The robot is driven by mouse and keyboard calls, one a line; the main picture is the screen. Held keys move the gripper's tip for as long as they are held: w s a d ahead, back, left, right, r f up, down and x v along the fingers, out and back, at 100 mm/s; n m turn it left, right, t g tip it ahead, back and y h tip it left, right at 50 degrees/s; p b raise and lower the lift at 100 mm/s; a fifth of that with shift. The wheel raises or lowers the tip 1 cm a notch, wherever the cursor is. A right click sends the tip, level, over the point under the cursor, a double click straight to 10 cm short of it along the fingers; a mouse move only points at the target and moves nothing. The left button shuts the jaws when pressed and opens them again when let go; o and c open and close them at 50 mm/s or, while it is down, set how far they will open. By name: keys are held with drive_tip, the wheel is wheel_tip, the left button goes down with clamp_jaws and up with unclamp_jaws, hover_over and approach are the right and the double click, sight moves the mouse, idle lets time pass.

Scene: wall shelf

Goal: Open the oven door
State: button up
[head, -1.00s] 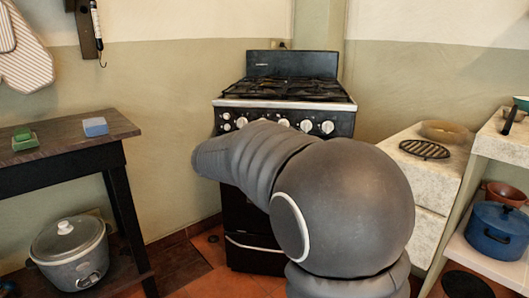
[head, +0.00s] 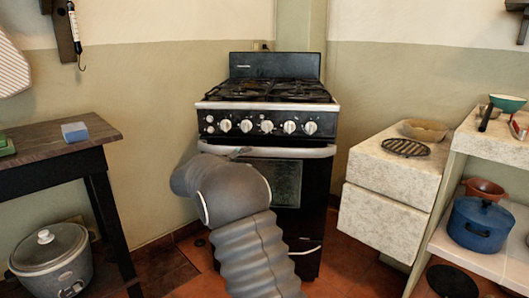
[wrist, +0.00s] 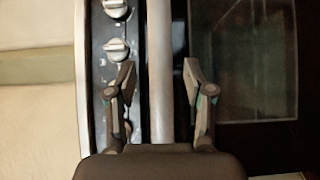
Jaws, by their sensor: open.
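The black stove (head: 275,65) stands against the back wall. Its oven door (head: 318,185) is shut and has a dark window (head: 280,184). A pale bar handle (head: 305,152) runs across the door's top, below the knobs. My gripper (head: 240,152) is at the left part of this handle, its fingers partly hidden by my arm. In the wrist view, my open gripper (wrist: 158,72) has one finger on each side of the handle (wrist: 160,40). Whether the fingers touch the bar cannot be told. The door window (wrist: 243,60) shows at the right.
A dark wooden table (head: 60,155) stands at left, with a rice cooker (head: 48,262) below. A stone counter (head: 385,213) is at right of the stove, and a shelf with a blue pot (head: 478,226) is further right. Some floor (head: 345,265) is clear right of the stove.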

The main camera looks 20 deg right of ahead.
sight(263, 152)
drive_tip(key=p+x, duration=0.1)
drive_tip(key=x, duration=0.8)
clamp_jaws()
